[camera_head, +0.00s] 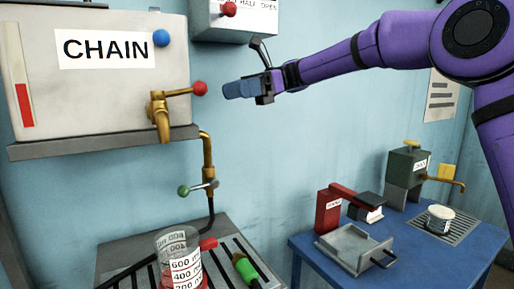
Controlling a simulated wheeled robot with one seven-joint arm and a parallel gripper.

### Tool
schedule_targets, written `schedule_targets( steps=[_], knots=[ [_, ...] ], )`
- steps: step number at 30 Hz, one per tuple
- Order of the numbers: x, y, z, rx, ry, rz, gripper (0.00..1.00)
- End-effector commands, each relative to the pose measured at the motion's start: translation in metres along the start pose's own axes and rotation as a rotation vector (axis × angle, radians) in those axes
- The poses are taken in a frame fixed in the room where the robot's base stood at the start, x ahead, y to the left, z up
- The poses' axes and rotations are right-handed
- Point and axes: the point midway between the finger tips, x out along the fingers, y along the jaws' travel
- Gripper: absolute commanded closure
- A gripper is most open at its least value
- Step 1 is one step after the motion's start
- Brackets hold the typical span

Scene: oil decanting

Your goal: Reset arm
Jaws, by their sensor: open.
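My purple arm reaches in from the upper right. My gripper (241,88) is open and empty at its end, a little right of the red-knobbed lever of a brass tap (160,113). A gap shows between the gripper and the red knob (200,88). The tap sits at the front of a grey tank labelled CHAIN (100,85) on the wall at the left. A clear measuring jug (178,250) with red liquid low in it stands below, at the bottom edge, partly cut off.
A grated stand (130,250) bears the jug and a green-tipped nozzle (245,268). A brass pipe with a green-knobbed valve (199,188) runs down the wall. A blue table (300,243) holds a red device (335,205), a metal tray (352,240), a green dispenser (405,168) and a white-lidded cup (440,215).

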Motion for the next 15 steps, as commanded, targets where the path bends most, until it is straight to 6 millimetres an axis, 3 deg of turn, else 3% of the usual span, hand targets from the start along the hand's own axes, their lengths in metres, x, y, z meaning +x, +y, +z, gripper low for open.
schedule_targets(
  steps=[8,15],
  knots=[
    [-0.001,0.074,-0.024,-0.205,0.362,-0.141,0.40],
    [-0.017,0.145,-0.057,-0.390,0.687,-0.187,0.40]
  ],
)
